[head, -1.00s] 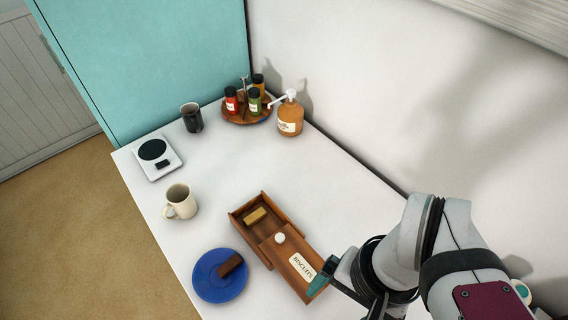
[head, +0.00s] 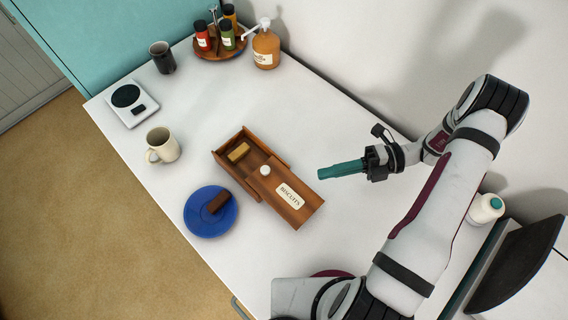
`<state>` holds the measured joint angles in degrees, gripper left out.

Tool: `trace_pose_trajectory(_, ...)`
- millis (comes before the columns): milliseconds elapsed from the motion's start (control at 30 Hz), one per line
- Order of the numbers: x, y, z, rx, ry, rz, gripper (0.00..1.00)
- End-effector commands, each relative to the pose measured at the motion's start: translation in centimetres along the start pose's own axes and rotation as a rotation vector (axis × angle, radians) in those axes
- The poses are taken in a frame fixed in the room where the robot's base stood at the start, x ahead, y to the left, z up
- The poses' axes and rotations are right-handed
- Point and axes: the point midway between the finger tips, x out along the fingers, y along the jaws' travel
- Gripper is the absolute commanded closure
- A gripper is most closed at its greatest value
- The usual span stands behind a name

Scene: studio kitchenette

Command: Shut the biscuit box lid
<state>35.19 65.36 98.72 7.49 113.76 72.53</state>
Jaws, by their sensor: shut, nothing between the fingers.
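The wooden biscuit box (head: 224,150) lies on the white counter in the head view, its far-left part uncovered. A yellowish biscuit (head: 239,152) shows inside that open part. The sliding lid (head: 273,187), with a white knob (head: 265,170) and a BISCUITS label, is slid toward the lower right, covering the rest. My gripper (head: 321,173), with teal fingers, is shut and empty. It is to the right of the lid in the picture, apart from it.
A blue plate (head: 205,225) with a brown bar (head: 219,203) lies just left of the box. A cream mug (head: 163,145), a scale (head: 118,112), a dark cup (head: 162,58), a spice tray (head: 207,55) and a soap bottle (head: 266,50) stand farther off. Counter above the box is clear.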

Motion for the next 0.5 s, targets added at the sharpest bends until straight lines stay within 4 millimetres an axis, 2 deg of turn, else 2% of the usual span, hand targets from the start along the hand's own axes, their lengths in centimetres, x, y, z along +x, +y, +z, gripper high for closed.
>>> trace_pose_trajectory(300, 7.1, 0.0, -0.1, -0.002, 0.006, -0.001, 1.0)
trace_pose_trajectory(500, 9.4, 0.0, 1.9, -0.004, 0.005, -0.003, 1.0)
